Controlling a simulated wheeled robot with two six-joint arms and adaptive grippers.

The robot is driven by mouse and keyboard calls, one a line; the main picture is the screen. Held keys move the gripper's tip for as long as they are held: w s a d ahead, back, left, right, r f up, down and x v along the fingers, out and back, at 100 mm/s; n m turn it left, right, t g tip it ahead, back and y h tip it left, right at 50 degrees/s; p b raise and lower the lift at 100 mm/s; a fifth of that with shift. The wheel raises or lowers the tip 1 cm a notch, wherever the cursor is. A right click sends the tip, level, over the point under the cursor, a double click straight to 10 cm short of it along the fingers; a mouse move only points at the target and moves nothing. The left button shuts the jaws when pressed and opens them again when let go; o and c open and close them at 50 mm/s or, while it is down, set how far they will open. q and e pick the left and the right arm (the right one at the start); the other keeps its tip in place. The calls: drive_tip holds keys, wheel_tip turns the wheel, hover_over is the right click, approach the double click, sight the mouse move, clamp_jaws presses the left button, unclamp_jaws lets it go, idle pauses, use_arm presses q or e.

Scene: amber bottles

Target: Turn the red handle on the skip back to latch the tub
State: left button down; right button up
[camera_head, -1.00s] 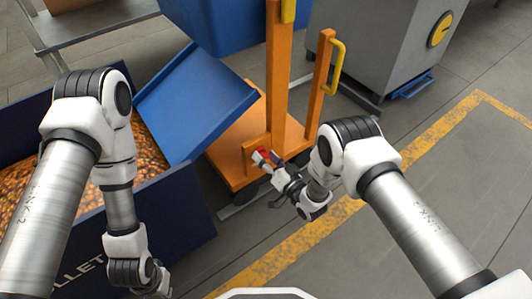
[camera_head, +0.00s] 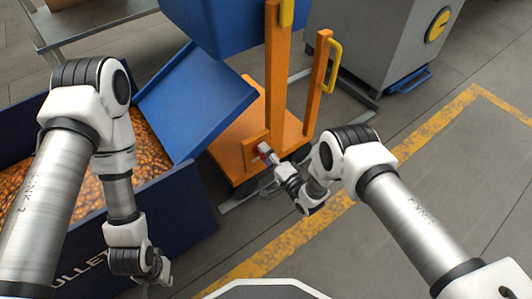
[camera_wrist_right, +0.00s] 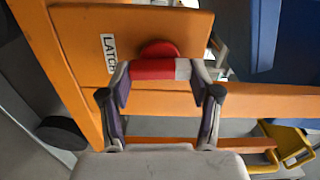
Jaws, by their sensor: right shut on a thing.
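The red handle (camera_head: 263,148) is on a small orange plate low on the skip's orange frame (camera_head: 277,80). In the right wrist view the red handle (camera_wrist_right: 152,69) lies crosswise in front of its round red hub, by a "LATCH" label (camera_wrist_right: 108,52). My right gripper (camera_wrist_right: 160,76) is shut on the handle, a finger at each end of it. It also shows at the handle in the head view (camera_head: 267,153). The blue tub (camera_head: 228,22) is at the top, with a sloping blue panel (camera_head: 195,105) below. My left gripper (camera_head: 157,279) hangs at the bottom, too small to read.
A dark blue crate (camera_head: 188,228) of amber pieces stands at the left, under the sloping panel's edge. A grey cabinet (camera_head: 375,45) with a yellow dial is at the back right. A yellow bar handle (camera_head: 333,68) is on an orange post. The floor at right is clear.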

drive_tip(key=shift+m, duration=0.6)
drive_tip(key=o, duration=1.1)
drive_tip(key=shift+o, duration=0.2)
drive_tip(key=v, duration=1.2)
